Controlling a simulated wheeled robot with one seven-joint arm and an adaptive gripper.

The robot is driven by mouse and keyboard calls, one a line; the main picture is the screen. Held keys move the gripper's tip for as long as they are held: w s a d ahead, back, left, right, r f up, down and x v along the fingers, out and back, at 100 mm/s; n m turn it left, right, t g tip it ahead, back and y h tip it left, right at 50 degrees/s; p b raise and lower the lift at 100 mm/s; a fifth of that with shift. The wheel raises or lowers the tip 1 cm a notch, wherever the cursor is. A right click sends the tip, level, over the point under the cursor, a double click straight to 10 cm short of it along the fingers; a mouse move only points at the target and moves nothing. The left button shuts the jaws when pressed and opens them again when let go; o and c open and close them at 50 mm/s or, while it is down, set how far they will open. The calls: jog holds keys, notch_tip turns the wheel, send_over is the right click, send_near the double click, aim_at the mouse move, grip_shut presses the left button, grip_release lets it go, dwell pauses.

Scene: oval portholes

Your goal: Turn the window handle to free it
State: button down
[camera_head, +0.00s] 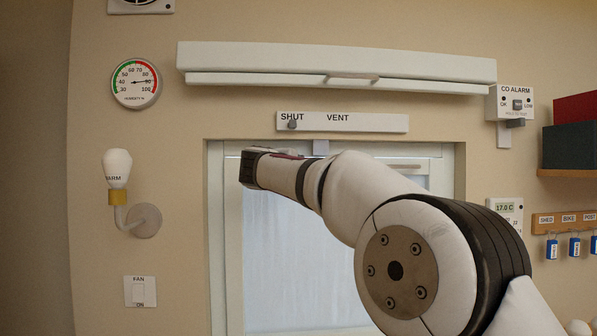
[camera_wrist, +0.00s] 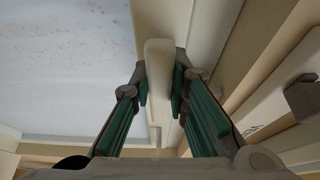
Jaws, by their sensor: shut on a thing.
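The cream window handle (camera_wrist: 157,70) shows in the wrist view as a long rounded lever standing out from the window frame. My gripper (camera_wrist: 160,92) is shut on it, with one green-padded finger on each side. The lever's upper end sticks out past the fingertips. The white-framed window (camera_head: 233,260) is in the middle of the head view, and its pane (camera_wrist: 70,60) shows at left in the wrist view. In the head view my arm crosses the window's upper part and hides the handle and my fingers.
A SHUT/VENT plate (camera_head: 368,123) with a small knob (camera_head: 292,125) is above the window, under a long white vent bar (camera_head: 335,62). A wall lamp (camera_head: 118,170) and fan switch (camera_head: 140,291) are left. A CO alarm (camera_head: 515,103) and key rack (camera_head: 570,222) are right.

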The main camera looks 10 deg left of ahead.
dwell(0.5)
jog(key=c, duration=1.5)
grip_release()
jog(key=shift+s, duration=0.3)
jog(key=s, duration=0.3)
jog(key=s+a, duration=0.1)
jog(key=s, duration=0.7)
jog(key=shift+s+a, duration=0.15)
